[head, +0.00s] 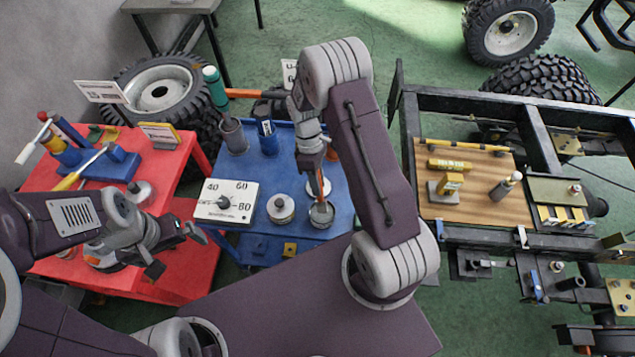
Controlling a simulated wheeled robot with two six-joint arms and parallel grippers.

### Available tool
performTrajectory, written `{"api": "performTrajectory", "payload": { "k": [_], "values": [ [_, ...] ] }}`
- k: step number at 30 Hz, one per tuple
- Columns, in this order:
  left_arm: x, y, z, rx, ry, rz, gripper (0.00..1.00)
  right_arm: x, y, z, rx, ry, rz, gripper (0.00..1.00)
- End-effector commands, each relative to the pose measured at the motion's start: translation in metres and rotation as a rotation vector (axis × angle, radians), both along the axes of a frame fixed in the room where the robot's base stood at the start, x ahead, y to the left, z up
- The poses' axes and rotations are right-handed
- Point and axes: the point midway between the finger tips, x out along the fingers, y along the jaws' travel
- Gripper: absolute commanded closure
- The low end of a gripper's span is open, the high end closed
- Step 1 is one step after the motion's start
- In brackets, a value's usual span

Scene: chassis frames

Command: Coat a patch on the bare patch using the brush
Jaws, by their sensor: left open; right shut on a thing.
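My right gripper (313,163) is over the blue cart and shut on the brush (320,187), which points down. The brush's lower end is at a small round grey pot (321,219) at the cart's front right; I cannot tell how deep it reaches. My own arm hides part of the gripper and cart. My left gripper (178,249) is open and empty, low in front of the red cart. I cannot make out the bare patch for certain; an olive plate (556,186) lies on the chassis frame at the right.
The red cart (185,165) at left holds tools. A wooden board (460,204) with yellow blocks lies on the black chassis frame (480,98). Tyres stand behind.

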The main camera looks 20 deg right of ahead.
Motion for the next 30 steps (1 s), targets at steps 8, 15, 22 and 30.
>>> {"api": "performTrajectory", "payload": {
  "k": [8,15,22,30],
  "values": [
    [0.0,0.0,0.031,0.0,0.0,0.0,0.0,0.0,0.0,0.034,-0.001,-0.001,0.0,1.0],
    [0.0,0.0,0.052,0.0,0.0,0.0,0.0,0.0,0.0,0.057,-0.001,-0.001,0.0,1.0],
    [0.0,0.0,0.052,0.0,0.0,0.0,0.0,0.0,0.0,0.058,-0.001,-0.001,0.0,1.0],
    [0.0,0.0,0.052,0.0,0.0,0.0,0.0,0.0,0.0,0.058,0.0,-0.001,0.0,1.0]
  ]
}}
